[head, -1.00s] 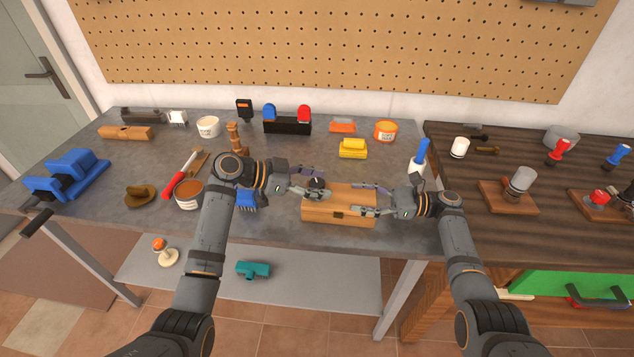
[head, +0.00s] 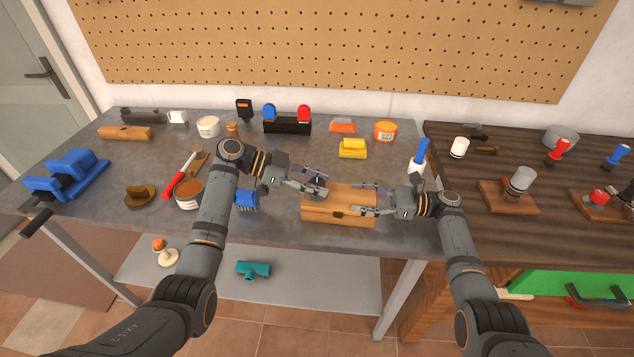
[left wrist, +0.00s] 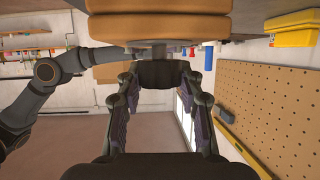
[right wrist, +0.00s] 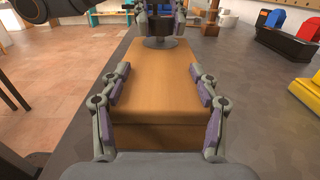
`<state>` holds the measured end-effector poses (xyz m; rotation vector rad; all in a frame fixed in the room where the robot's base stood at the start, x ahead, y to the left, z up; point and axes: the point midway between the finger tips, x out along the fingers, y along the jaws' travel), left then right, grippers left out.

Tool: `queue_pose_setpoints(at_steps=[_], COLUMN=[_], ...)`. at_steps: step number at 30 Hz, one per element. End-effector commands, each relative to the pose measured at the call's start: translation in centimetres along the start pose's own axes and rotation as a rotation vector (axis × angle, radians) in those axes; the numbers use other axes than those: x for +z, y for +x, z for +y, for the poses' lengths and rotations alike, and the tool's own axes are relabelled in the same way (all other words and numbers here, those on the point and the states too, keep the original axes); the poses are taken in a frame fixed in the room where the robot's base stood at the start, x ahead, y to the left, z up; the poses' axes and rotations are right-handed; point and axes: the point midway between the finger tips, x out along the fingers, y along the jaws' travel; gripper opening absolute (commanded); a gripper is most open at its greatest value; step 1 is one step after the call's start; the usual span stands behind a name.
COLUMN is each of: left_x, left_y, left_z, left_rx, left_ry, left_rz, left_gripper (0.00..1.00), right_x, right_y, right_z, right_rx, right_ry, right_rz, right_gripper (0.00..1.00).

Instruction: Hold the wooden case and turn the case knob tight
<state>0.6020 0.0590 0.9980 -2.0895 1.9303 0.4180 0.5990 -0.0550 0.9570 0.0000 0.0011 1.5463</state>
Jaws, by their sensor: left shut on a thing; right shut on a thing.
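The wooden case (head: 345,201) is an orange-brown box lying near the front edge of the grey workbench. My right gripper (head: 374,199) is shut on its right end; the right wrist view shows a finger along each side of the case (right wrist: 155,75). The dark round case knob (left wrist: 160,74) is on the case's left end. My left gripper (head: 322,184) is shut on it, with a finger on either side in the left wrist view. The knob is mostly hidden by the fingers in the head view, and I cannot tell how tight it is.
A blue brush (head: 246,199) and an open brown tin (head: 188,194) stand left of the case. A yellow block (head: 353,149) lies behind it, and a blue-handled tool (head: 420,158) stands behind my right gripper. The bench between is mostly clear.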

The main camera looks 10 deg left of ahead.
Motion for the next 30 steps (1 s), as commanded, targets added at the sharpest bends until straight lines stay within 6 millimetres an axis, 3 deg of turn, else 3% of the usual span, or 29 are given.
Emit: queue_pose_setpoints(at_steps=[6,17,18,21,23,30], left_x=[0.06,0.1,0.11,0.09,0.07,0.03], left_y=[0.0,-0.01,-0.01,-0.01,-0.01,-0.02], left_z=[-0.05,0.05,0.05,0.04,0.04,0.03], left_rx=[0.114,0.131,0.131,0.131,0.131,0.13], left_ry=[0.046,0.054,0.054,0.054,0.054,0.055], left_rz=[0.0,0.001,0.001,0.001,0.001,0.001], left_gripper=[0.06,0.06,0.41,0.55,0.61,0.61], right_x=[0.03,0.02,0.02,0.02,0.02,0.01], right_y=[0.02,0.02,0.02,0.02,0.02,0.02], right_z=[0.07,0.08,0.08,0.07,0.06,0.04], right_rx=[0.004,0.003,0.003,0.003,0.003,0.002], right_ry=[-0.002,-0.001,-0.001,-0.001,-0.001,-0.001], right_rz=[-0.001,-0.002,-0.002,-0.002,-0.001,-0.001], right_gripper=[0.15,0.15,0.15,0.15,0.15,0.15])
